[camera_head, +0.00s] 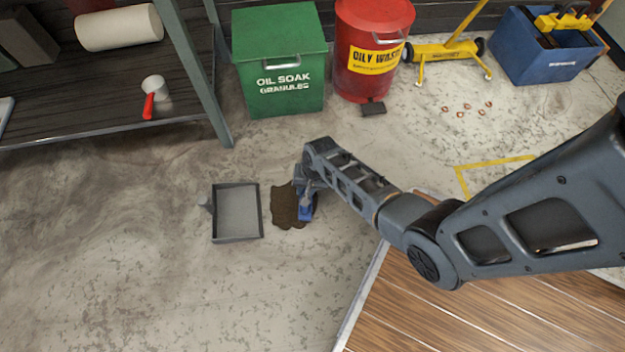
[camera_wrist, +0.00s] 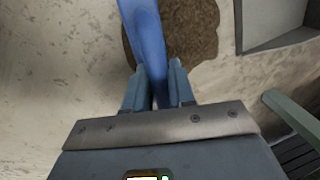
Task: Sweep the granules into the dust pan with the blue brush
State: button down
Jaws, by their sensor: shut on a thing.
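The granules (camera_head: 284,206) lie as a dark brown patch on the floor, just right of the grey dust pan (camera_head: 238,213). The pan lies flat with its handle to the left. My gripper (camera_head: 305,192) is above the right part of the patch and shut on the blue brush (camera_head: 306,212). In the wrist view my gripper (camera_wrist: 158,90) holds the blue brush (camera_wrist: 145,35) between its fingers, with the granules (camera_wrist: 190,30) beyond. Part of the dust pan (camera_wrist: 275,22) shows at the upper right there. The brush's bristles are hidden, so I cannot tell whether they touch the floor.
A green granule bin (camera_head: 281,60) and a red oily waste can (camera_head: 370,50) stand behind. A dark shelf (camera_head: 90,95) is at the upper left. Small reddish pieces (camera_head: 467,108) lie at the right. A wooden platform (camera_head: 450,315) is at the lower right. The floor left of the pan is clear.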

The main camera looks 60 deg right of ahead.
jog(key=shift+w+a, duration=0.85)
jog(key=shift+w, duration=0.25)
jog(key=shift+w+a, duration=0.9)
jog(key=shift+w, duration=0.15)
jog(key=shift+w+a, duration=0.85)
jog(key=shift+w, duration=0.25)
jog(key=shift+w+a+r, duration=0.1)
jog(key=shift+w+a, duration=0.75)
jog(key=shift+w, duration=0.25)
jog(key=shift+w+a, duration=0.8)
jog(key=shift+w, duration=0.3)
notch_tip(320, 180, up, 8)
jog(key=s+d+p, duration=0.1)
jog(key=p, duration=0.7)
jog(key=shift+s, duration=0.3)
jog(key=shift+d, duration=0.1)
